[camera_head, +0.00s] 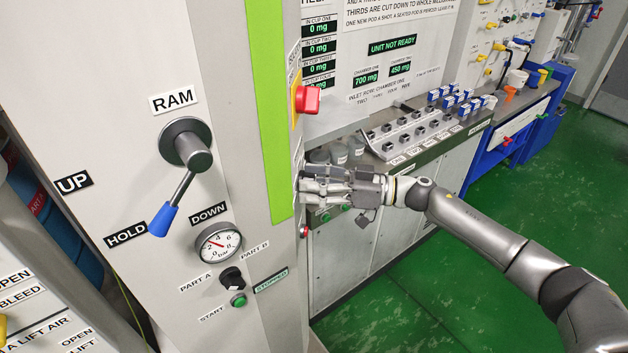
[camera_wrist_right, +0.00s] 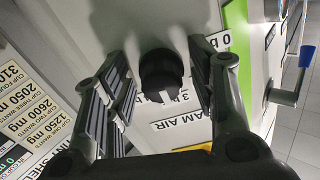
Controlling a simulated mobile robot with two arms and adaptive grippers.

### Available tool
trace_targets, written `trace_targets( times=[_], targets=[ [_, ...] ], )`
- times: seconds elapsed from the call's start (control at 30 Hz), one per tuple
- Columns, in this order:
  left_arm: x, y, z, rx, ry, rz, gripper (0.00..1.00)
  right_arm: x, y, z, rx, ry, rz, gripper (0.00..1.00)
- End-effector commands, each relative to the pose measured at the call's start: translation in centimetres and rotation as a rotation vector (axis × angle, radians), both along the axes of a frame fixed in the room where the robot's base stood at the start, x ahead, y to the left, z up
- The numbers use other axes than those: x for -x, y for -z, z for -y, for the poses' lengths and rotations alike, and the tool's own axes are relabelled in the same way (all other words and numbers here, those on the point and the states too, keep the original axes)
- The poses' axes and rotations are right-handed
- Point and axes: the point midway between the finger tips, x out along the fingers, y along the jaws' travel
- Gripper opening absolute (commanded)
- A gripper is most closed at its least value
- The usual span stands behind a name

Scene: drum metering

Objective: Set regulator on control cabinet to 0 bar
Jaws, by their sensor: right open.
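The control cabinet (camera_head: 145,55) is tall and grey with a green stripe, at the left of the head view. The regulator knob (camera_wrist_right: 161,72) shows in the right wrist view as a round black knob with a white mark on its lower edge. A "3 b" label and a "RAM AIR" label lie below it, and a partly cut "0 b" label is at upper right. My right gripper (camera_head: 308,187) is at the cabinet's right side, open, with its fingers either side of the knob. Contact cannot be told. The knob is hidden in the head view. My left gripper is out of view.
A red stop button (camera_head: 308,98) sits on the cabinet edge above my right gripper. A blue-tipped ram lever (camera_head: 163,217) and a gauge (camera_head: 218,243) are on the cabinet front. Green floor at right is clear.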

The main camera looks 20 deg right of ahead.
Motion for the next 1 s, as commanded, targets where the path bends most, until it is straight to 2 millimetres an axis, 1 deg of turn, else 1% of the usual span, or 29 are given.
trace_targets(
  times=[0.13, 0.17, 0.3, 0.43, 0.77, 1.0],
  targets=[
    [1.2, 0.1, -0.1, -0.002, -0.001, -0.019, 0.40, 0.0, 0.0, 0.0, 0.000, 0.000, 0.000, 0.51],
    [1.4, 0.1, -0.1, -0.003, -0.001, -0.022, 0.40, 0.0, 0.0, 0.0, 0.000, 0.000, 0.000, 0.49],
    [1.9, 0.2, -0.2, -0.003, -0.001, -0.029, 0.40, 0.0, 0.0, 0.0, 0.000, 0.000, 0.000, 0.31],
    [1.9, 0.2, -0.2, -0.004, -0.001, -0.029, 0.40, 0.0, 0.0, 0.0, 0.000, 0.000, 0.000, 0.14],
    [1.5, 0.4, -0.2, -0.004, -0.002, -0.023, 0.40, 0.0, 0.1, 0.0, 0.020, -0.001, 0.043, 0.14],
    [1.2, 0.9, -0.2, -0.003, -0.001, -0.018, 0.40, 0.0, 0.2, 0.1, 0.082, -0.001, 0.175, 0.14]
  ],
)
